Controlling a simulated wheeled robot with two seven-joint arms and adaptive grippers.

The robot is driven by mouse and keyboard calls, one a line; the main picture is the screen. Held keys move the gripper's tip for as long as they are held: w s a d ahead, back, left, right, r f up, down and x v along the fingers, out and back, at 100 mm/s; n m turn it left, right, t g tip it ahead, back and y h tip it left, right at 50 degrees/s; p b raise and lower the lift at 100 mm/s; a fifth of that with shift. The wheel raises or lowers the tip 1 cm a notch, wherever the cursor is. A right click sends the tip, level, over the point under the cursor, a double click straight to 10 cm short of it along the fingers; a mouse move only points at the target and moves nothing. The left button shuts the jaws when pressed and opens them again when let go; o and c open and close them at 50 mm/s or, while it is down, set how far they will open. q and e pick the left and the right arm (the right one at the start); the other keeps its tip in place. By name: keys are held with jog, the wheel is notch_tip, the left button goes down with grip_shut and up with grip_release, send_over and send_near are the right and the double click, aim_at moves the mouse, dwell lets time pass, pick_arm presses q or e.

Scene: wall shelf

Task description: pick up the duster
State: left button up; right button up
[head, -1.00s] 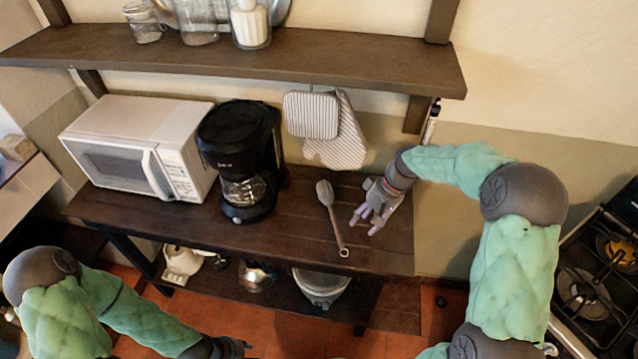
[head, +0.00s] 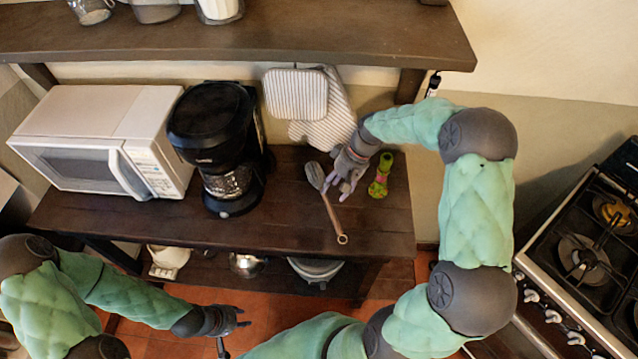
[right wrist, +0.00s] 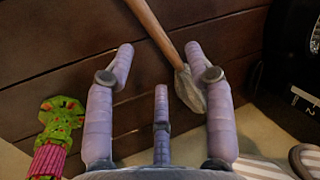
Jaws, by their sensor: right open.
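The duster, with a grey head and a thin wooden handle, lies on the dark wooden counter; its head (head: 315,176) points toward the wall and its handle (head: 332,215) toward the front edge. My right gripper (head: 340,186) is open, just right of the duster's head. In the right wrist view the duster's handle (right wrist: 150,22) and head (right wrist: 190,92) pass beyond the spread fingers of the right gripper (right wrist: 160,55); one finger partly covers the head. Contact cannot be told. My left gripper (head: 236,318) is low in front of the counter, its finger opening unclear.
A black coffee maker (head: 220,150) and white microwave (head: 105,145) stand to the left. Striped mitts (head: 318,108) hang behind under the shelf (head: 250,35). The counter's front right is clear.

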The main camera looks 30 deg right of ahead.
aim_at(326, 200)
jog(key=b+x, duration=0.1)
jog(key=x, duration=0.4)
jog(key=shift+w+d, duration=0.1)
grip_shut()
